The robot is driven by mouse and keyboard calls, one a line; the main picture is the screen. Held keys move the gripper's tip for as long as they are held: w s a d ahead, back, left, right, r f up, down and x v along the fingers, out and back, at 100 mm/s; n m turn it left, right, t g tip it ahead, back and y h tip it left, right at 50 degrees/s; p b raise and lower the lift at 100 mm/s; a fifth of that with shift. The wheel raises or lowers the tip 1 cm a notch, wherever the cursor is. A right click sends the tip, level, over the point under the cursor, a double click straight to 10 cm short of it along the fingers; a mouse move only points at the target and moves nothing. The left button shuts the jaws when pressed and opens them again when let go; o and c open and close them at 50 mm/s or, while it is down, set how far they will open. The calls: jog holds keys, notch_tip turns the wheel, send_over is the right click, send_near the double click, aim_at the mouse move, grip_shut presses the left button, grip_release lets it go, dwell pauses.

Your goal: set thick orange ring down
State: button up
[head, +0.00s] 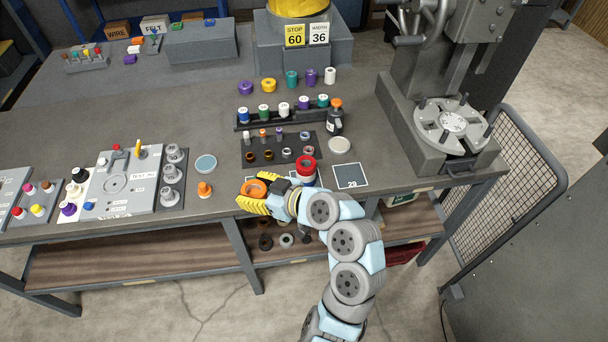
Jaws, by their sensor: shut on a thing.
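The thick orange ring (254,188) is between the yellow-and-black fingers of my gripper (255,194), near the front edge of the grey workbench (120,120). My gripper is shut on it. The fingers cover part of the ring's side. I cannot tell whether the ring touches the bench top or is held a little above it. My arm reaches in from the bottom of the head view.
A dark outlined square pad (350,175) lies bare further right. An orange cone-like piece (204,189) stands to the left. A dark tray (254,145) of small parts lies behind.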

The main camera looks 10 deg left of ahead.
jog(key=w+d+f+m+t+h+b, duration=0.1)
jog(key=w+d+m+t+h, duration=0.35)
jog(key=d, duration=0.65)
jog(key=w+d+f+m+t+h+b, duration=0.1)
jog(key=w+d+f+m+t+h, duration=0.25)
jog(key=d, duration=0.75)
jog(key=m+b, duration=0.1)
jog(key=m, duration=0.1)
send_over(350, 175)
jog(key=s, duration=0.1)
notch_tip(350, 175, down, 7)
jog(key=shift+s+a+r, duration=0.1)
jog(key=shift+r, duration=0.1)
jog(key=shift+w+f, duration=0.55)
jog(key=shift+f, duration=0.25)
jog(key=shift+f+b, duration=0.35)
jog(key=shift+f, duration=1.1)
